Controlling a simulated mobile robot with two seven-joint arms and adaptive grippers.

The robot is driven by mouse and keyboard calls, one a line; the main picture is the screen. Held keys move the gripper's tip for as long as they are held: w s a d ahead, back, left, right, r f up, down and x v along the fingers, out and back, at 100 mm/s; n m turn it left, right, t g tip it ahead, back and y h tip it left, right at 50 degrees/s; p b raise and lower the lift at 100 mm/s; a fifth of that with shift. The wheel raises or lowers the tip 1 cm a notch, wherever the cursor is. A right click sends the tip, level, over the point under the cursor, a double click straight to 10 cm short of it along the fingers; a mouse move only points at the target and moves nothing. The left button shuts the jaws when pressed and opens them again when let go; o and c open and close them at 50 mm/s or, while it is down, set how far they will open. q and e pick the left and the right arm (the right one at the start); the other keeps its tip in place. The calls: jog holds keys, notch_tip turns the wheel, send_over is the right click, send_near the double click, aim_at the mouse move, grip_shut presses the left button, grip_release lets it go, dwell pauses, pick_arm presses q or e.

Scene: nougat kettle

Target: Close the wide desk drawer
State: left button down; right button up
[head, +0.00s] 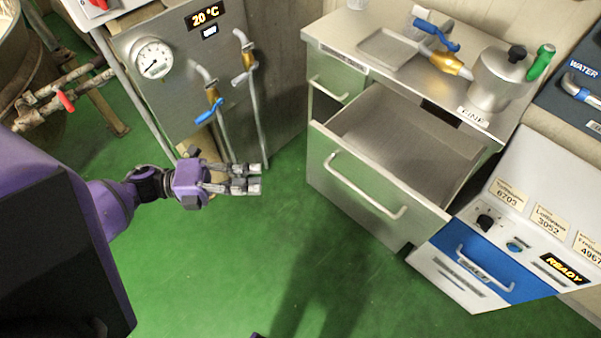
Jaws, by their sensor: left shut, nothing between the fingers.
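The wide desk drawer (330,165) is a steel drawer under the steel desk (352,27). It is pulled out, and its inside looks empty. A long bar handle (362,190) runs across its front. My left gripper (257,180) is shut and empty over the green floor, to the left of the drawer front and apart from it, with its fingers pointing right. My right gripper is not in view.
A smaller drawer (331,82) above at the left looks shut. A steel pot (497,85), a tray (388,48) and a blue-handled valve (437,36) are on the desk. A blue and white machine (462,285) stands at the right. Pipes and a gauge panel (190,50) stand behind my left arm. Green floor lies clear before the drawer.

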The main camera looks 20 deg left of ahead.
aim_at(364, 128)
pick_arm(q)
jog(key=w+a+p+x, duration=0.1)
jog(key=w+p+x, duration=0.1)
jog(key=x, duration=1.1)
jog(key=shift+r, duration=0.15)
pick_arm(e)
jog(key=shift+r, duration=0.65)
pick_arm(q)
jog(key=shift+w, duration=0.2)
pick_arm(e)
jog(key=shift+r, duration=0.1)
